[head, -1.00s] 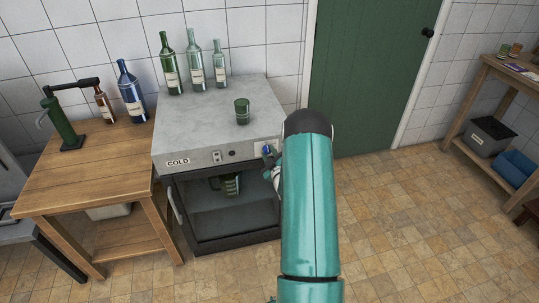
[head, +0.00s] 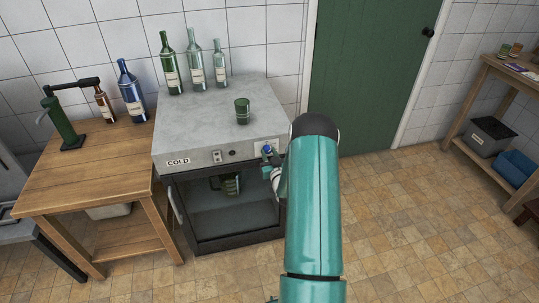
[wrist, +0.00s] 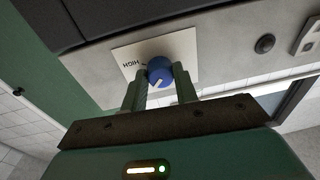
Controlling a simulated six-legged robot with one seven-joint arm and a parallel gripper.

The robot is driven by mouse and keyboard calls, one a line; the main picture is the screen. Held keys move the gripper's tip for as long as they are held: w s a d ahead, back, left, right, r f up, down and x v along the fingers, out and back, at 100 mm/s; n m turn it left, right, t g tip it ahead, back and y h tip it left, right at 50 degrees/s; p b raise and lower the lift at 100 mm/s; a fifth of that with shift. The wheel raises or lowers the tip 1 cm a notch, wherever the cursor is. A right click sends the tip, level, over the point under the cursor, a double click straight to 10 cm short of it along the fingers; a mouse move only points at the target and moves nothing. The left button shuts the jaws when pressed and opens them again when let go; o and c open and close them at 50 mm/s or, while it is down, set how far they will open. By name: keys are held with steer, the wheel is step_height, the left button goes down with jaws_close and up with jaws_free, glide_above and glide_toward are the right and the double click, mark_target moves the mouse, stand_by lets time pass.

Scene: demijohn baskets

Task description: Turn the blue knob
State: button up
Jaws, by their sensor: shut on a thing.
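The blue knob (wrist: 160,72) sits on a white plate (wrist: 127,57) marked "HIGH" on the front panel of the cold cabinet. In the wrist view, my gripper (wrist: 160,78) has one finger on each side of the knob and is shut on it. A pale pointer line on the knob shows. In the head view the knob (head: 267,149) is a small blue spot at the right of the cabinet front, and my gripper (head: 270,160) is beside it, partly hidden by my teal arm.
The cabinet (head: 205,130) has a dark open compartment with a mug (head: 231,184) inside. A green cup (head: 242,111) and several bottles stand on its top. A wooden table (head: 95,170) is at the left. The tiled floor on the right is clear.

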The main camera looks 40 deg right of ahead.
steer(key=shift+m, duration=1.3)
steer(key=o, duration=1)
steer(key=v, duration=1.4)
steer(key=shift+w+a+f, duration=0.1)
steer(key=shift+w+a, duration=0.05)
